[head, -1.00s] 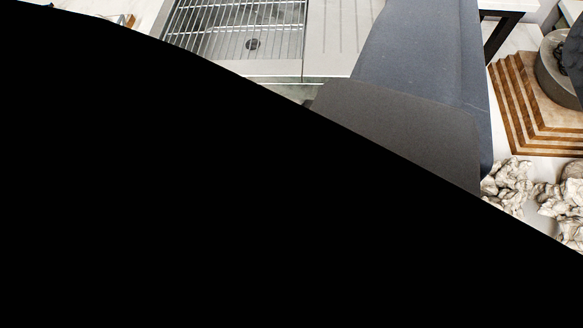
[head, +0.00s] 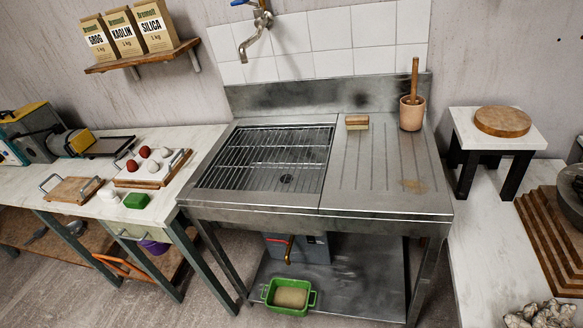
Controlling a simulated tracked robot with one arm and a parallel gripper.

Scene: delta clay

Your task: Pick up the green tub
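A green tub (head: 286,309) with handles at its ends stands low under the steel sink, at the front edge of the sink's lower shelf. A tan block (head: 291,297) lies in it. A smaller green block-like thing (head: 136,201) lies on the left table, near its front edge. My gripper is not in view.
The steel sink unit (head: 390,204) stands above the tub, its legs on both sides. A grey box with a pipe (head: 310,248) is behind the tub. The left table (head: 30,188) holds trays and machines. A pale bench (head: 470,240) is at right. Floor shows lower left.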

